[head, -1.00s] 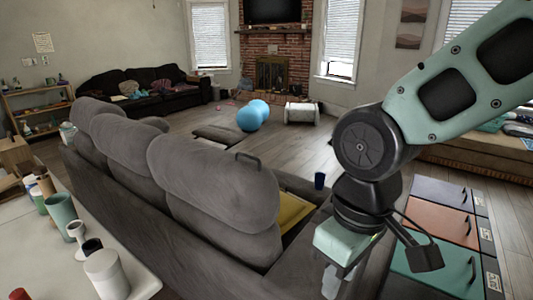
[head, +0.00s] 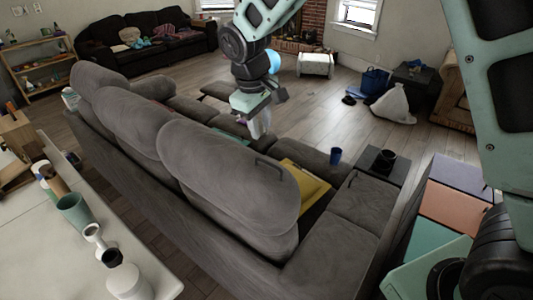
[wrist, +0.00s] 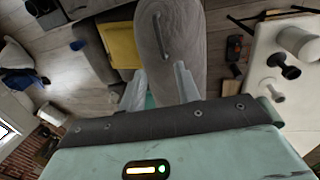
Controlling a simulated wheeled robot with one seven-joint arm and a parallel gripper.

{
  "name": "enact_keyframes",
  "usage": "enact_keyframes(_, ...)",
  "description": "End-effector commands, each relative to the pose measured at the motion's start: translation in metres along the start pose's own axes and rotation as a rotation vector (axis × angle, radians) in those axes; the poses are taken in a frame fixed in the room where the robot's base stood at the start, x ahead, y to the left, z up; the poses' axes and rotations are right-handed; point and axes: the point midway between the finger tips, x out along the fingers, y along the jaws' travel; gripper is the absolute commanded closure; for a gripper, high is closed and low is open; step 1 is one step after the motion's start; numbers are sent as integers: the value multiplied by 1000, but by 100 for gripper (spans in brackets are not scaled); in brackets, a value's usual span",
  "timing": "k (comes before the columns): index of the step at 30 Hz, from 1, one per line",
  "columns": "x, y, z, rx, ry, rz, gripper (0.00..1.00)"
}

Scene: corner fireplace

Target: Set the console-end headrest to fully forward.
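The grey sofa's nearest headrest (head: 235,180), at the right end of the row of backrests, has a dark handle (head: 272,168) on its upper right edge. In the wrist view this headrest (wrist: 180,45) reaches down from the top, with the handle (wrist: 161,37) running along it. My gripper (head: 262,132) is over the seat side of the sofa, beyond the headrest. In the wrist view my gripper (wrist: 160,85) has its two fingers apart, with nothing held. The handle lies ahead of the fingertips, not touching them. The headrest's exact tilt is hard to tell.
A yellow cushion (head: 303,184) lies on the seat beside the headrest. A white table (head: 60,235) with several cups stands behind the sofa.

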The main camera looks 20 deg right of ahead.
Motion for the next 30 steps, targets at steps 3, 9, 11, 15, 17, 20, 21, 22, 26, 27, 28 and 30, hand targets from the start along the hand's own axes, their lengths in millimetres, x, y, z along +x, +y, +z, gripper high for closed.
enact_keyframes(3,24,1,1,-1,-7,0,68)
enact_keyframes(9,66,0,2,-1,-6,-1,68)
enact_keyframes(11,77,0,1,-1,-6,-1,68)
enact_keyframes(15,100,0,1,-1,-4,-1,68)
enact_keyframes(17,108,0,1,-1,-3,0,68)
enact_keyframes(20,117,0,0,-1,-1,0,68)
enact_keyframes(21,119,0,0,-1,-1,0,68)
enact_keyframes(22,121,0,0,-1,0,0,68)
enact_keyframes(26,123,0,0,-1,1,0,68)
enact_keyframes(27,124,0,0,-1,1,0,68)
enact_keyframes(28,124,0,0,-1,1,0,68)
enact_keyframes(30,124,0,0,0,1,0,68)
